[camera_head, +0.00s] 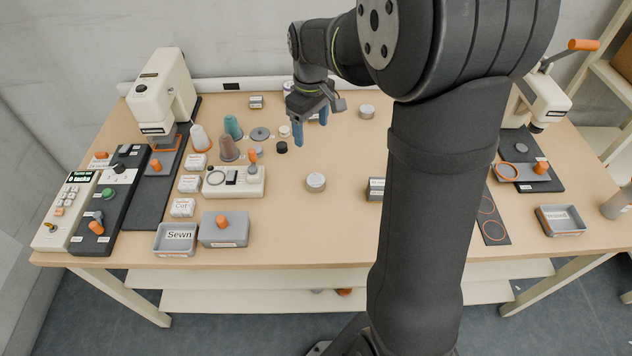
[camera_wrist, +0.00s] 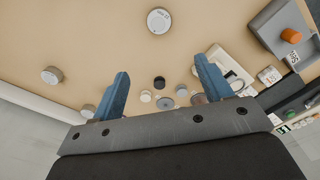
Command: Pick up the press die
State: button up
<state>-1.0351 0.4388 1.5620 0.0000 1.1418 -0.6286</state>
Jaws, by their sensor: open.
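My gripper (camera_head: 311,130) is open and empty above the back middle of the table; its two blue fingers also show in the wrist view (camera_wrist: 163,70). I cannot tell for sure which piece is the press die. A short silver-grey cylinder (camera_head: 316,182) stands on bare table in front of the gripper; its top bears small lettering in the wrist view (camera_wrist: 158,21). A similar grey cylinder (camera_head: 366,111) stands at the back right and shows at the left of the wrist view (camera_wrist: 52,75). A small black round piece (camera_head: 281,147) stands left of the gripper.
Thread cones (camera_head: 228,148), a white switch box (camera_head: 233,182), a grey lidded box (camera_head: 223,230) and a "Sewn" tray (camera_head: 176,240) crowd the left. Cream machines (camera_head: 160,95) stand at both sides. The table around the front silver cylinder is clear. My arm hides part of the right side.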

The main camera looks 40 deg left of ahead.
send_over(316, 179)
jog(key=a, duration=0.1)
notch_tip(316, 179, down, 12)
jog(key=shift+s+a+f, duration=0.1)
jog(key=shift+a, duration=0.05)
jog(key=f, duration=0.2)
jog(key=d+f, duration=0.1)
jog(key=f, duration=0.1)
jog(key=shift+d+f, duration=0.2)
jog(key=shift+f, duration=0.5)
jog(key=c, duration=1.3)
jog(key=shift+r, duration=0.15)
